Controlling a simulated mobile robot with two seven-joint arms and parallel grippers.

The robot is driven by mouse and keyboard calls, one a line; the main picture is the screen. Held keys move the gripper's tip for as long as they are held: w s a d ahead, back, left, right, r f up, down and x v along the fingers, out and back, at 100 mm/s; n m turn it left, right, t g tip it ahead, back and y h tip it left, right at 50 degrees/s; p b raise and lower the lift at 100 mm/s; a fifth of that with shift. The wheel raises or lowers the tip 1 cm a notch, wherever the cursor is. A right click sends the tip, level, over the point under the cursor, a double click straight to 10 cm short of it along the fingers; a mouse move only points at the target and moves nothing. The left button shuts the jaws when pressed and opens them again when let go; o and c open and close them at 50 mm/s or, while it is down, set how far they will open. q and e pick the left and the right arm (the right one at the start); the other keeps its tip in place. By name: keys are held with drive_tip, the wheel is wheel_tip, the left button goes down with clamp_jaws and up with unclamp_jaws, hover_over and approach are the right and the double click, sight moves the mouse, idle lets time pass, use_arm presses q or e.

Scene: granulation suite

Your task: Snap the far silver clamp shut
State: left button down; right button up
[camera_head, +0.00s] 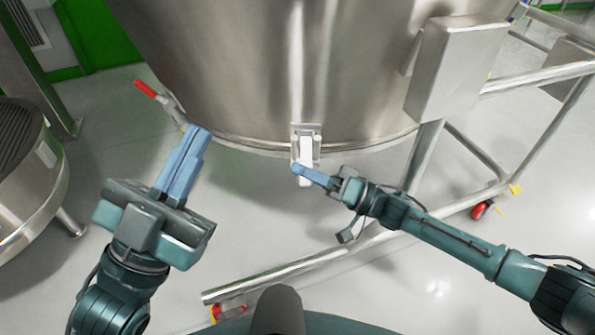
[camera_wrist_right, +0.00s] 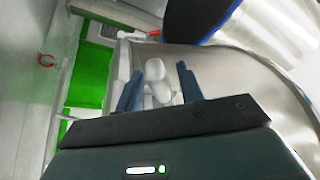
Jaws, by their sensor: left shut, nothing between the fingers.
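A silver clamp (camera_head: 306,146) with a pale lever sits at the bottom rim of the steel vessel, in the middle of the head view. My right gripper (camera_head: 298,170) is at its lower end, with its blue fingers partly over the lever. In the right wrist view the fingers (camera_wrist_right: 158,82) stand apart, with the pale lever (camera_wrist_right: 155,70) between them; contact is not clear. A red-handled clamp (camera_head: 146,89) is on the rim at the left. My left gripper (camera_head: 199,131) is shut and empty, just below and right of that handle. I cannot tell which clamp is the far one.
The large steel vessel (camera_head: 230,60) fills the top. A steel box (camera_head: 455,65) and a tubular frame (camera_head: 425,160) on castors stand at the right. A round machine (camera_head: 30,190) stands at the left. The floor below the rim is partly clear.

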drive_tip(key=shift+x, duration=0.9)
drive_tip(key=shift+c, duration=0.4)
clamp_jaws()
